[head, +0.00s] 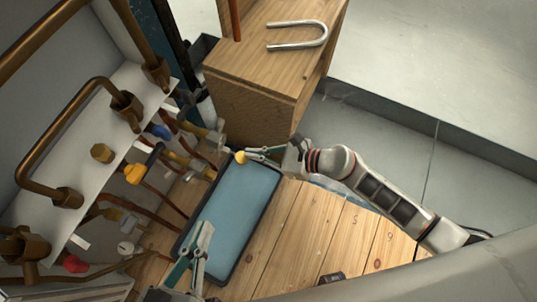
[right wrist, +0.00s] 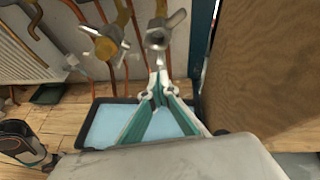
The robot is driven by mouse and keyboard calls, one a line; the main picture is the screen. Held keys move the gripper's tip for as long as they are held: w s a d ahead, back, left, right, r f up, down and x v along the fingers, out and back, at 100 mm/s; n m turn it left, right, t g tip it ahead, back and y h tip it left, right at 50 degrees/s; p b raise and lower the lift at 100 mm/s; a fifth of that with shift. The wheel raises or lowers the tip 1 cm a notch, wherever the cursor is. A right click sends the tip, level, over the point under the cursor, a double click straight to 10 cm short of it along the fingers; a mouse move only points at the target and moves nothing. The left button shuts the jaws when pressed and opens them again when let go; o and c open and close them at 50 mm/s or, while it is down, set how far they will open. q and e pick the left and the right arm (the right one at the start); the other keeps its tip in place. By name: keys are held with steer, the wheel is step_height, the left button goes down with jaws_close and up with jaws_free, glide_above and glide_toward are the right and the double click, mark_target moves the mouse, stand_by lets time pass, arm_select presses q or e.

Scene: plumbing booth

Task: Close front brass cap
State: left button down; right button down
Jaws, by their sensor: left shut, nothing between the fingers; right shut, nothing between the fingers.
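A small round brass-yellow piece (head: 240,157), which may be the front brass cap, shows at the tips of my right gripper (head: 250,153) in the head view. I cannot tell whether they touch. In the right wrist view my right gripper (right wrist: 158,76) is shut and empty, its tips just below a brass valve with a grey handle (right wrist: 157,38). A second brass valve (right wrist: 107,46) stands left of it. A brass hex fitting (head: 102,152) sits on the white panel. My left gripper (head: 205,228) is shut and empty over the near left edge of the tray.
A dark-rimmed tray with a blue inside (head: 245,190) lies on the plank floor (head: 290,235) below the grippers. A wooden box (head: 250,105) with a U-shaped pipe (head: 300,35) on top stands beyond my right gripper. Copper pipes and valves crowd the left.

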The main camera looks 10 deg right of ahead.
arm_select(q)
steer(key=shift+a, duration=0.15)
arm_select(e)
steer(key=shift+w+a+r, duration=0.15)
steer(key=shift+a, duration=0.2)
steer(key=shift+w+a+r, duration=0.15)
steer(key=shift+a, duration=0.2)
arm_select(q)
steer(key=shift+r, duration=0.1)
arm_select(e)
steer(key=shift+r, duration=0.1)
stand_by(0.9)
arm_select(q)
steer(key=shift+w+r+p, duration=0.25)
steer(key=shift+r+p, duration=0.1)
steer(key=shift+r, duration=0.15)
steer(key=shift+w+r+p, duration=0.2)
steer(key=shift+r+p, duration=0.15)
steer(key=shift+r, duration=0.15)
arm_select(e)
steer(key=shift+d+r, duration=0.15)
steer(key=shift+r, duration=0.6)
